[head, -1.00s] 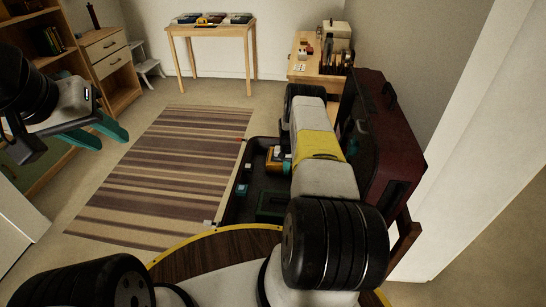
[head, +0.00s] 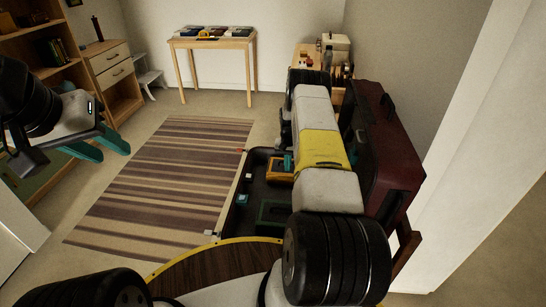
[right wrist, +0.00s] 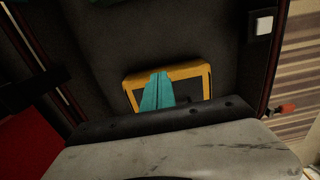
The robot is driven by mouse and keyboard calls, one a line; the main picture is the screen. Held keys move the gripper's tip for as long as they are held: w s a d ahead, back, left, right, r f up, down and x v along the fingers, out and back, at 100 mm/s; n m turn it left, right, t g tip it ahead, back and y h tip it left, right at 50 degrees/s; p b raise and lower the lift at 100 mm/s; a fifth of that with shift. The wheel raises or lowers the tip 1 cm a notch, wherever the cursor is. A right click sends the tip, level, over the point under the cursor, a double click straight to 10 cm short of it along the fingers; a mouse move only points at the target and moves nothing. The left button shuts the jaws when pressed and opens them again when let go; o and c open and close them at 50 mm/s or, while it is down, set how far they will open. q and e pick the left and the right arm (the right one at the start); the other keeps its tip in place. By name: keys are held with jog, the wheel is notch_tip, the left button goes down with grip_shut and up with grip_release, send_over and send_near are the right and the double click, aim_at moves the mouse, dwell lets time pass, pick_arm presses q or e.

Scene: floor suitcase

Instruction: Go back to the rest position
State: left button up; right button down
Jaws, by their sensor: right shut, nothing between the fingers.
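My left gripper (head: 100,146) hangs at the left of the head view, its two teal fingers apart and nothing between them. My right arm reaches forward over the open dark red suitcase (head: 229,214). Only a bit of teal of my right gripper (head: 288,161) shows in the head view, beside the arm. In the right wrist view my right gripper (right wrist: 159,74) has its teal fingers together and empty. They overlap a yellow-framed item (right wrist: 197,72) inside the suitcase; I cannot tell whether they touch it. That item also shows in the head view (head: 277,174).
The suitcase's upright lid (head: 398,150) stands close to the right of my right arm. A striped rug (head: 165,180) lies left of the suitcase. A wooden table (head: 212,43) stands at the back, a shelf (head: 60,65) at the left. A white wall is at the right.

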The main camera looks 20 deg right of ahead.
jog(key=s+a+r+n+t, duration=0.15)
jog(key=a+r, duration=0.25)
jog(key=r, duration=1.1)
jog(key=s+a+r+t, duration=0.1)
jog(key=s+a+r, duration=0.15)
jog(key=r, duration=1.25)
jog(key=s+a+r+n+t+y, duration=0.1)
jog(key=s+a+r, duration=0.4)
jog(key=s+r, duration=0.35)
jog(key=s+a+r+n+t, duration=0.1)
jog(key=s+a+r, duration=0.3)
jog(key=s+r, duration=0.45)
jog(key=s+a+n+t, duration=0.1)
jog(key=s+a, duration=0.1)
jog(key=s, duration=0.6)
jog(key=s+a+r+n+y, duration=0.1)
jog(key=s+a, duration=0.1)
jog(key=s, duration=0.7)
jog(key=shift+a+t, duration=0.35)
jog(key=shift+a, duration=0.05)
